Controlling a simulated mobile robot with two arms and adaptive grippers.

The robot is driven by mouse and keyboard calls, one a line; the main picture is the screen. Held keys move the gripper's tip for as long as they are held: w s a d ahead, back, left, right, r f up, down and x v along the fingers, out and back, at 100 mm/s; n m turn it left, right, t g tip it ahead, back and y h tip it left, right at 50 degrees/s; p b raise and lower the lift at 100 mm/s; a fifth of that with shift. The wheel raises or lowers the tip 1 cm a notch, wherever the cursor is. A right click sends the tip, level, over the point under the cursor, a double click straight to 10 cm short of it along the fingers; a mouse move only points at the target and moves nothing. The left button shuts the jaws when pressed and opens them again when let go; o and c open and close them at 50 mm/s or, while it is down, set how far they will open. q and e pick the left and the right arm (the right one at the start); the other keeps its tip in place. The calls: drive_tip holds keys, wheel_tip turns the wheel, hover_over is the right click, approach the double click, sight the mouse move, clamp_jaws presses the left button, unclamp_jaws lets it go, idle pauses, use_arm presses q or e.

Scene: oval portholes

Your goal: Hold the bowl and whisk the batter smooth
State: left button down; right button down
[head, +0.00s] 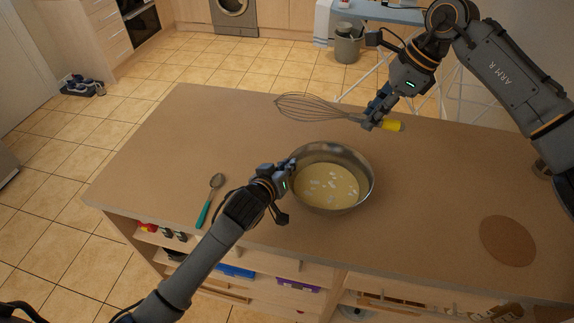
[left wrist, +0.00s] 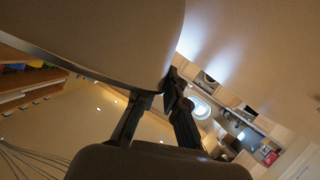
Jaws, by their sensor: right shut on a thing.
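A steel bowl (head: 366,168) stands on the brown worktop, holding pale yellow batter (head: 328,187) with several white lumps. My left gripper (head: 289,166) is at the bowl's left rim. In the left wrist view its two fingers (left wrist: 160,98) are close to the bowl's wall (left wrist: 115,40), one on each side of its edge; how firmly they close on it is unclear. My right gripper (head: 374,116) is shut on the whisk (head: 310,108) near its yellow handle end. The whisk lies nearly level above the worktop behind the bowl, its wires pointing left, clear of the batter.
A spoon with a teal handle (head: 205,212) lies left of the bowl. A round brown mat (head: 508,241) lies at the right. The worktop (head: 165,165) is otherwise clear. Open shelves with coloured items are under its front edge.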

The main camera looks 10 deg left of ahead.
sight(400, 124)
idle(0.4)
drive_tip(key=shift+s+d+f+h, duration=0.1)
drive_tip(key=shift+s+h, duration=0.05)
drive_tip(key=shift+h, duration=0.4)
drive_tip(key=shift+s+d+f+h, duration=0.1)
drive_tip(key=shift+h, duration=0.45)
drive_tip(key=shift+s+d+h, duration=0.1)
drive_tip(key=shift+d+h, duration=0.2)
drive_tip(key=shift+h, duration=0.5)
drive_tip(key=d+r+h, duration=0.1)
drive_tip(key=d+h, duration=0.1)
drive_tip(key=h, duration=0.1)
drive_tip(key=d+r+h, duration=0.2)
drive_tip(key=shift+d+r+h, duration=0.1)
drive_tip(key=shift+r+h, duration=0.2)
drive_tip(key=shift+h, duration=0.1)
drive_tip(key=shift+d+r, duration=0.25)
drive_tip(key=shift+d, duration=0.05)
drive_tip(key=shift+d+f, duration=1.85)
drive_tip(key=shift+d, duration=2.4)
drive_tip(key=a+f, duration=0.8)
drive_tip(key=f, duration=0.2)
drive_tip(key=shift+a+f, duration=0.2)
drive_tip(key=shift+a, duration=0.05)
